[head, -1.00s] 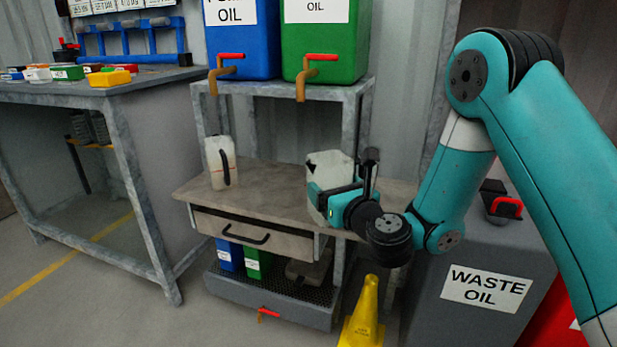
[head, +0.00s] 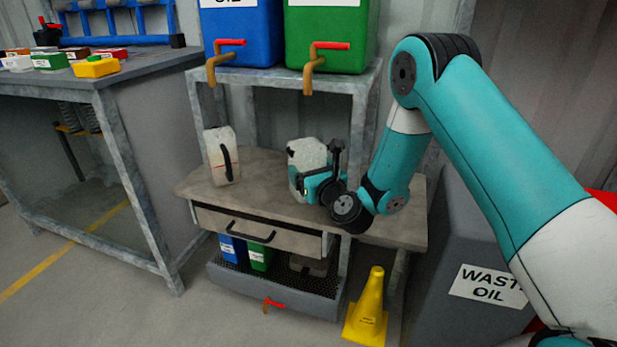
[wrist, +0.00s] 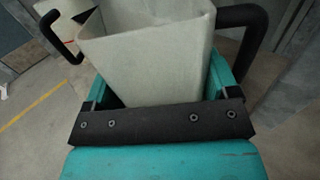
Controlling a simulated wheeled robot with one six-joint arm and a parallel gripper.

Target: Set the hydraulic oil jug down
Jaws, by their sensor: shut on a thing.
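A white jug (head: 306,156), which I take for the hydraulic oil jug, is held over the right part of the grey bench top (head: 262,195). No label on it is readable. My gripper (head: 312,184) is shut on it, coming from the right, and covers its lower right side. In the wrist view the jug (wrist: 150,55) sits between my two teal fingers, with a black handle at the right. I cannot tell whether its base touches the bench. A second white jug (head: 219,165) with a black handle stands upright at the bench's left.
Blue (head: 243,25) and green (head: 328,35) oil tanks with taps stand on the shelf above. The bench between the jugs is clear. A drawer (head: 256,230) is below, a yellow cone (head: 367,310) in front, and a grey waste oil bin (head: 455,250) to the right.

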